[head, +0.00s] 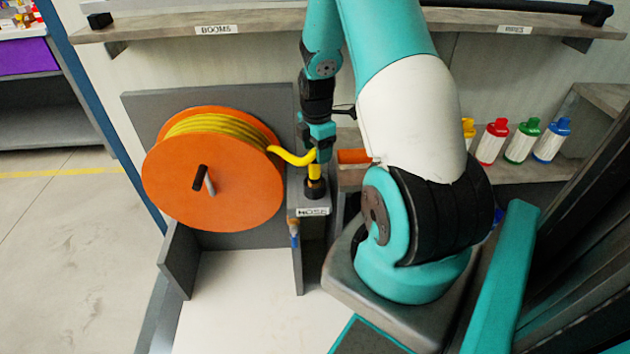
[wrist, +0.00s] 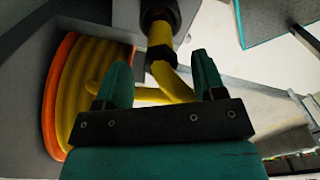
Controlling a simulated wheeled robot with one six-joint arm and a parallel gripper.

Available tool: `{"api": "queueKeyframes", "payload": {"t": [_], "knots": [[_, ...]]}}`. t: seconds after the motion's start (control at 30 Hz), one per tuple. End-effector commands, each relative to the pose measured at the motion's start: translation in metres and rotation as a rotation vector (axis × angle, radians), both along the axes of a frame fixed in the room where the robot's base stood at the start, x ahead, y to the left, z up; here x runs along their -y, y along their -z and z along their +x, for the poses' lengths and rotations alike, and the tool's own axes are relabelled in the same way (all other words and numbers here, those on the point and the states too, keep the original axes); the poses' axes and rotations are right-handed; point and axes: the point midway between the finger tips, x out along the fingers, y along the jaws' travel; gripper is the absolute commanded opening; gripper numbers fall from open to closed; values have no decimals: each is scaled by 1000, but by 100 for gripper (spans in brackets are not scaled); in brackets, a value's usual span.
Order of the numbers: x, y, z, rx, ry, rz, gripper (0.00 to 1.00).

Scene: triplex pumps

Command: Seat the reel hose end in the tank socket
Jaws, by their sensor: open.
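The orange reel (head: 205,190) carries coiled yellow hose (head: 222,127), and both also show at the left of the wrist view. The hose's free length (head: 290,156) runs from the reel to my gripper (head: 322,150). The yellow hose end (head: 315,171) points down into a black collar (head: 315,188) above a "HOSE" label. In the wrist view the hose end (wrist: 160,45) meets the dark collar (wrist: 160,10). My gripper (wrist: 160,72) is open there, its fingers to either side of the hose. I cannot make out which part is the tank socket.
A grey panel (head: 270,98) stands behind the reel. Shelves labelled "BOOMS" (head: 216,30) and "PIPES" (head: 514,30) run above. Several coloured bottles (head: 522,142) stand on a shelf at right. An orange cylindrical part (head: 353,156) lies just right of my gripper. Floor at left is clear.

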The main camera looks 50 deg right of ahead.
Motion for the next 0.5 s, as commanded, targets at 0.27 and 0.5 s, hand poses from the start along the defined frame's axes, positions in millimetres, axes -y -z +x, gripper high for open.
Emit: {"api": "queueKeyframes", "payload": {"t": [0.27,0.5], "knots": [[-5,36,2,-2,1,2,63],[-4,53,3,1,1,0,63]]}}
